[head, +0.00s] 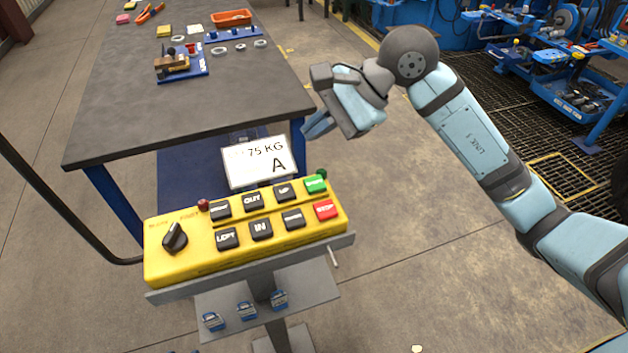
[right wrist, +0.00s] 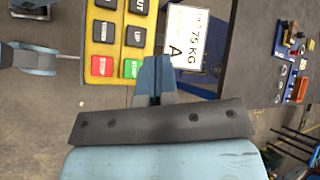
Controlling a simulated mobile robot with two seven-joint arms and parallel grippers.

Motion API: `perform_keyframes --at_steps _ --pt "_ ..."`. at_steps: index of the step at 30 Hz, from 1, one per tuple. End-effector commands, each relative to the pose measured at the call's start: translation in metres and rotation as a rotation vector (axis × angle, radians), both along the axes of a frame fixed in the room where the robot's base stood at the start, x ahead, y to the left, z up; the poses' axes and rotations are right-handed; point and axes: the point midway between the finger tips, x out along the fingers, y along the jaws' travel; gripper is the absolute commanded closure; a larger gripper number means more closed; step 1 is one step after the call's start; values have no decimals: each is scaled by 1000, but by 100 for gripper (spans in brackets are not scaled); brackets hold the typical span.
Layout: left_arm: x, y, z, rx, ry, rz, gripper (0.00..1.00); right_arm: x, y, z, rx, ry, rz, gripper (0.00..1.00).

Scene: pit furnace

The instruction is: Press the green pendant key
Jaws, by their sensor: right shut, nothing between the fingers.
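The yellow pendant (head: 190,262) stands tilted toward me on a grey stand in the head view. Its green key (head: 316,184) is at the top right corner, just above the red STOP key (head: 326,210). My right gripper (head: 318,127) is shut and empty, beyond the pendant's right end and apart from the green key. In the right wrist view, the shut fingers (right wrist: 156,66) appear just right of the green key (right wrist: 131,68), with the red key (right wrist: 103,66) further left.
A white card reading 75 KG A (head: 257,163) stands behind the pendant, close to my right fingers. A dark-topped table (head: 190,105) with small parts is behind it. A selector knob (head: 175,237) and several black keys share the pendant.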

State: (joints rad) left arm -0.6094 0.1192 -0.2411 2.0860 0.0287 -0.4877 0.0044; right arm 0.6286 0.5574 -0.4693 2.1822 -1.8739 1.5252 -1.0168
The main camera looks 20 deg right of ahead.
Motion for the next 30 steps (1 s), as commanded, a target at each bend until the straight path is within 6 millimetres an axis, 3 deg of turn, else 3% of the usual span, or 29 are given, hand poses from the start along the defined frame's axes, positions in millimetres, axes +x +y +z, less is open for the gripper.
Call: perform_keyframes --at_steps 5,16,18,30 --pt "0 0 -5 2 -1 -2 57 0 1 -12 2 4 -1 100" --pt "2 2 -12 17 -24 -14 57 0 0 -64 4 6 -2 100" --pt "2 2 -22 18 -28 -15 57 0 0 -75 1 2 -1 100" --pt "4 -2 -17 16 -55 -22 57 0 0 -88 3 1 -1 100"
